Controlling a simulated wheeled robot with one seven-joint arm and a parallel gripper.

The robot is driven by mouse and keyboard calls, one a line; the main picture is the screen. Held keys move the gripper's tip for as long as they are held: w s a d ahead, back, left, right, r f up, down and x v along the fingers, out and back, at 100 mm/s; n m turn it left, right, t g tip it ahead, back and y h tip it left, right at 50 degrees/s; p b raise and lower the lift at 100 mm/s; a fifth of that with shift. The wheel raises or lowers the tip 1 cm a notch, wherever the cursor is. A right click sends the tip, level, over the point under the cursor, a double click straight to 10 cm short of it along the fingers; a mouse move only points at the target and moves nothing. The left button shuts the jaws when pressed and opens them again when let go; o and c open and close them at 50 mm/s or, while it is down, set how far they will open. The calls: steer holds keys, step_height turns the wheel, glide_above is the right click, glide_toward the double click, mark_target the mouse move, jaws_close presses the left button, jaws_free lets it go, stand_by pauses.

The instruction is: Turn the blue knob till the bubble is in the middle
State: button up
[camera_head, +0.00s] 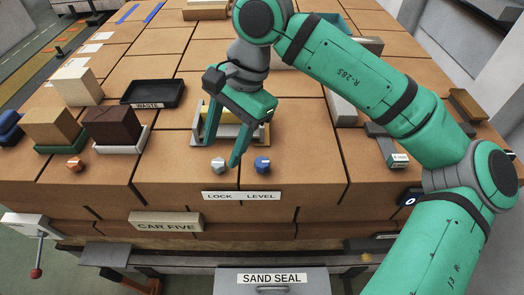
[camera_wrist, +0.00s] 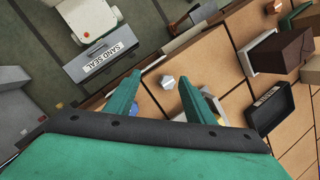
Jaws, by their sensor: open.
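The blue knob (camera_head: 262,165) with a pale pointer mark sits on the brick top, above the word LEVEL on the label (camera_head: 240,196). A pale grey knob (camera_head: 218,165) sits to its left, above LOCK. My gripper (camera_head: 222,152) is open and empty, its fingers pointing down near the grey knob, left of the blue one. In the wrist view the grey knob (camera_wrist: 168,82) shows between my fingertips (camera_wrist: 160,77); a bit of blue shows beside one finger. A pale and yellow device (camera_head: 198,134) stands behind my gripper, mostly hidden. I cannot see a bubble.
A black WASTE tray (camera_head: 153,94) lies at left. A dark brown block (camera_head: 112,126) and a tan block (camera_head: 54,128) stand left of it, with an orange knob (camera_head: 75,164) in front. A grey SAND SEAL drawer (camera_head: 272,283) is below the front edge.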

mark_target(262, 162)
steer(key=w+d+r+t+h, duration=0.1)
steer(key=w+d+r+h, duration=0.2)
steer(key=d, duration=0.5)
steer(key=shift+h, duration=0.4)
steer(key=f, duration=1.2)
steer(key=shift+w+a, duration=0.15)
steer(key=shift+w, duration=0.05)
steer(key=shift+r, duration=0.1)
steer(key=c, duration=1.1)
